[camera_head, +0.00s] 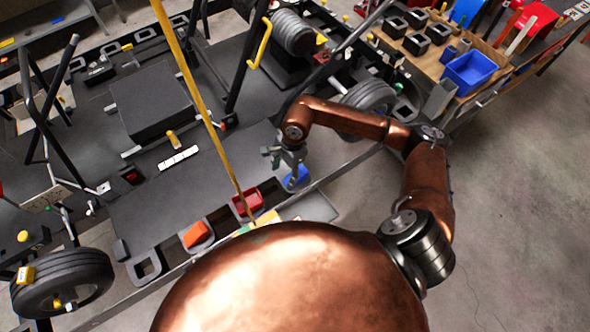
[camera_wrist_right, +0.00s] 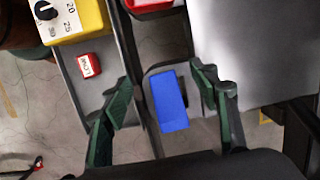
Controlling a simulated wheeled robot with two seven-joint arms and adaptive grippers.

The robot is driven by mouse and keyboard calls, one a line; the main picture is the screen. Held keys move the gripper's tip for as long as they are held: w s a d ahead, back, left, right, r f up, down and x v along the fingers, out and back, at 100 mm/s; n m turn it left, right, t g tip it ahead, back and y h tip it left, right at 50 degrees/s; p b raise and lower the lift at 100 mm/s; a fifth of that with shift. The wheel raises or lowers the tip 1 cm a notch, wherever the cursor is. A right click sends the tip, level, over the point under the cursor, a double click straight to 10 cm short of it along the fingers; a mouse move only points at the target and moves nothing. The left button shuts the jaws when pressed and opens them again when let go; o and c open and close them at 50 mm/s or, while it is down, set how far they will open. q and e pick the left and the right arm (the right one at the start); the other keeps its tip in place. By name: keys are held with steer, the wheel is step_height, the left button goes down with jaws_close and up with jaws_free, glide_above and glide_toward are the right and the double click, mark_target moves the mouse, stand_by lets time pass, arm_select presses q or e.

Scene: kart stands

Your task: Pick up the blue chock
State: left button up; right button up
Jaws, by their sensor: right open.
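The blue chock (camera_wrist_right: 169,101) lies between the two open fingers in the right wrist view, with a visible gap on both sides. It also shows in the head view as a small blue shape (camera_head: 297,177) under my right gripper (camera_head: 284,158), partly hidden by it. My right gripper is open and empty, its dark green fingers (camera_wrist_right: 160,108) on either side of the chock in the wrist picture. The chock sits at a grey holder along the kart stand's edge. My left gripper is not in view.
A yellow box with a dial (camera_wrist_right: 75,18) and a small red block (camera_wrist_right: 89,65) are close by. A yellow pole (camera_head: 200,95) crosses the stand. A blue bin (camera_head: 470,72) stands on the bench.

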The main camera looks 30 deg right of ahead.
steer(key=d, duration=0.2)
steer(key=w+d+h, duration=0.1)
steer(key=d, duration=0.1)
steer(key=d+h, duration=0.1)
steer(key=d, duration=0.1)
steer(key=shift+w+f, duration=0.2)
steer(key=shift+f, duration=0.2)
steer(key=f, duration=0.2)
steer(key=f+p, duration=0.1)
steer(key=f, duration=0.1)
steer(key=f+p, duration=0.1)
steer(key=f, duration=0.1)
steer(key=shift+s, duration=0.35)
steer(key=shift+f, duration=0.45)
steer(key=shift+c, duration=0.7)
steer(key=c, duration=1.2)
